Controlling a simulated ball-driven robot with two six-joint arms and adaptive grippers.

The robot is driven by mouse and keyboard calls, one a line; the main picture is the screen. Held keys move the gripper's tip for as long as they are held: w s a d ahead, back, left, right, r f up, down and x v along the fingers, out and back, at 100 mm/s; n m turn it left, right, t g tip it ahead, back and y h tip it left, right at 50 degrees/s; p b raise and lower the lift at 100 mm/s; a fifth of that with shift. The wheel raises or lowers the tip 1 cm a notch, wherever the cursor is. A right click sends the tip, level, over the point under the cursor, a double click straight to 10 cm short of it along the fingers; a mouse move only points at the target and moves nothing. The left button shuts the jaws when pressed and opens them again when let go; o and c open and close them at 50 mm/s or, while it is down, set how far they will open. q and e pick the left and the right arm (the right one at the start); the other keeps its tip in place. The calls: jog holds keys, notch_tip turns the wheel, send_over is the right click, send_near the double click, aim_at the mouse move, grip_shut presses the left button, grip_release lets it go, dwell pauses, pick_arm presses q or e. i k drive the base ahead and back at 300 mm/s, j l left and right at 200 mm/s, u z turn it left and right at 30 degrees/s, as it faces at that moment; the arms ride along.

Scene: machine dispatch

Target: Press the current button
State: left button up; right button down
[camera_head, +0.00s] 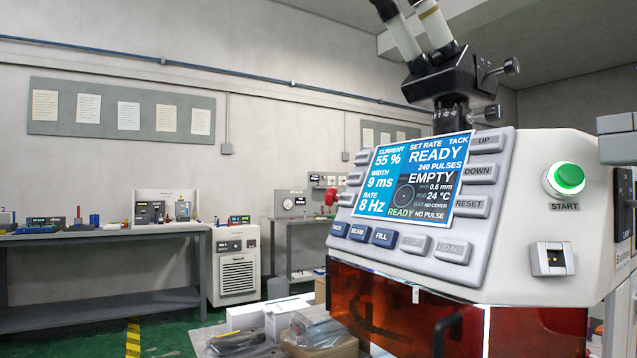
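A white machine's sloped control panel (500,233) is at the right of the head view. Its blue screen (415,180) shows CURRENT 55 %, WIDTH 9 ms, RATE 8 Hz and READY. A column of three grey buttons runs along the screen's left side. The top one (362,157) is beside the CURRENT reading, the middle one (355,179) beside WIDTH and the lower one (346,199) beside RATE. Any lettering on these three is too small to read. Neither of my grippers is in view, and nothing covers the buttons.
UP (486,141), DOWN (477,173) and RESET (471,206) buttons line the screen's right side. A green START button (568,178) is farther right. A red knob (331,196) appears left of the panel. Eyepieces (420,30) rise above. Packages (318,327) lie low in front.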

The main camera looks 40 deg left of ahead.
aim_at(364, 158)
jog(key=j, duration=3.7)
jog(key=k, duration=0.05)
